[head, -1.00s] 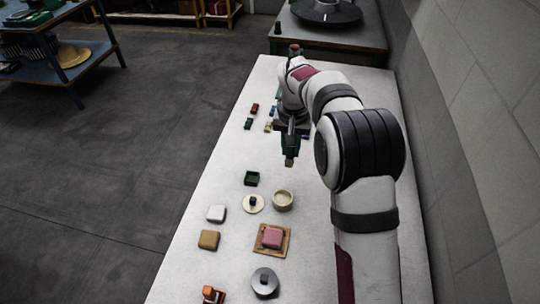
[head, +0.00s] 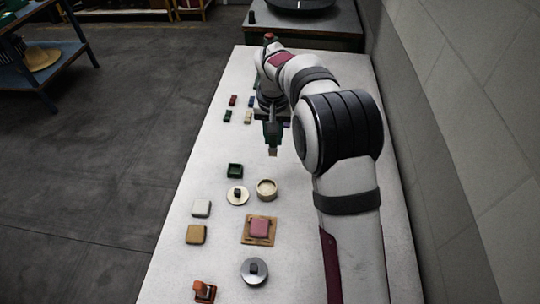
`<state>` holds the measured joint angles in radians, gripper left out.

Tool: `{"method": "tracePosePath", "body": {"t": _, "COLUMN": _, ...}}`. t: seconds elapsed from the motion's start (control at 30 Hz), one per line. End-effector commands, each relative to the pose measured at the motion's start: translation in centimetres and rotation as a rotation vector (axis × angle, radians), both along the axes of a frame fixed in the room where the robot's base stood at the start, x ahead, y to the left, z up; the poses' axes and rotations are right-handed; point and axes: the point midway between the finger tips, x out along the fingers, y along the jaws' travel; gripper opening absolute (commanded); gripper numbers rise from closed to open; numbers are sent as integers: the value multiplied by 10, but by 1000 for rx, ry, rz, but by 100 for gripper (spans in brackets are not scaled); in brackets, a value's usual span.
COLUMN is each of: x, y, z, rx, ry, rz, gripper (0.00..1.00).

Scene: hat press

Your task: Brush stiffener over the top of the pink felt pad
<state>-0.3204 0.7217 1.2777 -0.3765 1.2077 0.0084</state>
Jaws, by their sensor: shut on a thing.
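The pink felt pad (head: 260,228) lies on a tan wooden board (head: 246,238) near the middle of the white table. My gripper (head: 272,138) points down over the table, beyond the pad and beyond a cream round pot (head: 267,190). It is shut on a small dark green thing with a pale lower tip (head: 273,152), perhaps a brush; its shape is partly hidden by the gripper. The tip is well apart from the pad. The pot is open at the top; its contents are too small to tell.
Near the pad are a cream lidded disc (head: 237,196), a green open box (head: 235,171), a white block (head: 201,208), a tan block (head: 196,234), a grey knobbed disc (head: 254,271) and an orange item (head: 204,291). Small coloured blocks (head: 233,100) lie farther back. A wall stands at right.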

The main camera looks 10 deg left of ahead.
Motion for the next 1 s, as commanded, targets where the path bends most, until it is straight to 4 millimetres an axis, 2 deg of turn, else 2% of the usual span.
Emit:
{"method": "tracePosePath", "body": {"t": 0.27, "x": -2, "y": 1, "z": -1, "rx": 0, "ry": 2, "rz": -25, "gripper": 0}}
{"method": "tracePosePath", "body": {"t": 0.37, "x": -13, "y": 4, "z": -5, "rx": 1, "ry": 8, "rz": -181, "gripper": 0}}
{"method": "tracePosePath", "body": {"t": 0.5, "x": -36, "y": 9, "z": -14, "rx": -1, "ry": 9, "rz": -499, "gripper": 0}}
{"method": "tracePosePath", "body": {"t": 0.6, "x": -49, "y": 11, "z": -19, "rx": -2, "ry": 4, "rz": -674, "gripper": 0}}
{"method": "tracePosePath", "body": {"t": 0.7, "x": -55, "y": 12, "z": -23, "rx": -2, "ry": -1, "rz": -766, "gripper": 0}}
{"method": "tracePosePath", "body": {"t": 1.0, "x": -56, "y": 12, "z": -60, "rx": -1, "ry": -1, "rz": -786, "gripper": 0}}
